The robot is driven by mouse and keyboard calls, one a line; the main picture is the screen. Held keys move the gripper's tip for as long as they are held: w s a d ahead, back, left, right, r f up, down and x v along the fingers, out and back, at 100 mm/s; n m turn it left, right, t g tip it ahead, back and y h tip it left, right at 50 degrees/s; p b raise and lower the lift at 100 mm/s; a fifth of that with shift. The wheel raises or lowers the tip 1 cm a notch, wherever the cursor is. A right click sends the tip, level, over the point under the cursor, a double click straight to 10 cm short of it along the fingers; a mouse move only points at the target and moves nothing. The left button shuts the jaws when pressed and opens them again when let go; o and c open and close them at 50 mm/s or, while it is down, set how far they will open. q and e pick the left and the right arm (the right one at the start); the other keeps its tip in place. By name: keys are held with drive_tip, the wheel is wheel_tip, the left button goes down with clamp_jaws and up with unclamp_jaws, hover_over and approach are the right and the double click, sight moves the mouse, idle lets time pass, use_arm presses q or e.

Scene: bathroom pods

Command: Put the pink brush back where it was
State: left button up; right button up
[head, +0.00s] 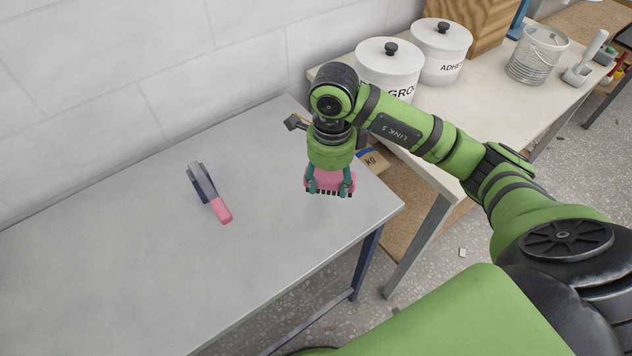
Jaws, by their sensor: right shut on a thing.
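My right gripper (329,183) points down over the right end of the grey table (110,265). It is shut on the pink brush (329,178), with a teal finger on each side. The brush's row of dark bristles faces down. I cannot tell whether the bristles touch the table top or hang just above it. My left gripper is not in view.
A blue-grey tool with a pink handle (222,211) lies mid-table. The grey table's left part is clear.

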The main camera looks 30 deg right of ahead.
sight(316, 175)
drive_tip(key=w+f, duration=0.1)
drive_tip(key=w+a+f, duration=0.1)
drive_tip(key=w, duration=0.1)
drive_tip(key=shift+w, duration=0.2)
drive_tip(key=shift+w+f+p, duration=0.1)
drive_tip(key=shift+f+p, duration=0.1)
drive_tip(key=shift+p, duration=0.1)
wheel_tip(316, 175, down, 3)
drive_tip(key=shift+f+p, duration=0.15)
drive_tip(key=shift+p, duration=0.4)
drive_tip(key=shift+f, duration=0.25)
drive_tip(key=shift+f, duration=0.25)
drive_tip(key=o, duration=1.1)
drive_tip(key=shift+r, duration=0.1)
